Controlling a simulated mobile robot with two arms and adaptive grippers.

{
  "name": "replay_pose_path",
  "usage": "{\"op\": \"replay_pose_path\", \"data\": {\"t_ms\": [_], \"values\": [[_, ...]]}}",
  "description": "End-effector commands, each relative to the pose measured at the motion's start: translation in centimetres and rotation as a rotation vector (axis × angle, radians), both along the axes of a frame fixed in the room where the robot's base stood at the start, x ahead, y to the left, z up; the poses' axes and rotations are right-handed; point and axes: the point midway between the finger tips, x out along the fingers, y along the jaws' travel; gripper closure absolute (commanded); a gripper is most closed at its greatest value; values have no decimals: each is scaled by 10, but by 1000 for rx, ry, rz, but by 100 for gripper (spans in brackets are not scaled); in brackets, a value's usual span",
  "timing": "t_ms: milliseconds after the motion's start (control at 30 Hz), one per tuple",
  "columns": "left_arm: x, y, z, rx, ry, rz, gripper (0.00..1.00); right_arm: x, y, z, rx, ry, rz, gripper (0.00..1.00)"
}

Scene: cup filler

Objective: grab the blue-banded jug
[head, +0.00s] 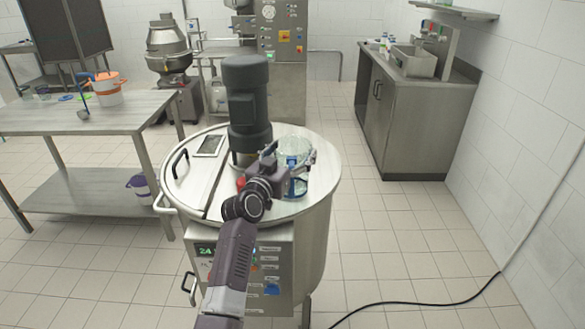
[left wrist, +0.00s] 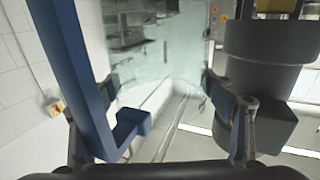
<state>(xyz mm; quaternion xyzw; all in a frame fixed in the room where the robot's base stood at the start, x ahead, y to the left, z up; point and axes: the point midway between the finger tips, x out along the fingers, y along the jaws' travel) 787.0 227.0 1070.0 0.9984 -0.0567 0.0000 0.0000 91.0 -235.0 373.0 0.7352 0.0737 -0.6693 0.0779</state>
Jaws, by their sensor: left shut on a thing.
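The blue-banded jug (head: 291,144) is clear, with a blue band and blue handle parts. It is at the right side of the round steel vessel's lid (head: 215,195), just right of the dark motor. My left gripper (head: 289,162) is shut on the jug and hides part of it. In the left wrist view the jug's clear wall (left wrist: 160,50) fills the space between the fingers (left wrist: 160,100), and its blue handle (left wrist: 75,70) runs down the left. I cannot tell whether the jug's base touches the lid. My right gripper is not in view.
The tall dark motor (head: 248,105) stands close left of the jug. A sink cabinet (head: 410,115) is at right. A black cable (head: 420,303) crosses the open floor.

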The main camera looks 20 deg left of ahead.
Motion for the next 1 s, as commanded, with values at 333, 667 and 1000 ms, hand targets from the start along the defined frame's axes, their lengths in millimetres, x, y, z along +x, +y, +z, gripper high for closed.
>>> {"op": "replay_pose_path", "data": {"t_ms": [333, 667, 1000], "values": [[0, 0, 0, 0, -1, 0, 63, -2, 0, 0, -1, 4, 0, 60], [0, 0, 15, 1, -4, 0, 63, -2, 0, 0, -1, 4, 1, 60], [0, 0, 94, 1, -10, 1, 63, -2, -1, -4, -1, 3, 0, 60]]}}
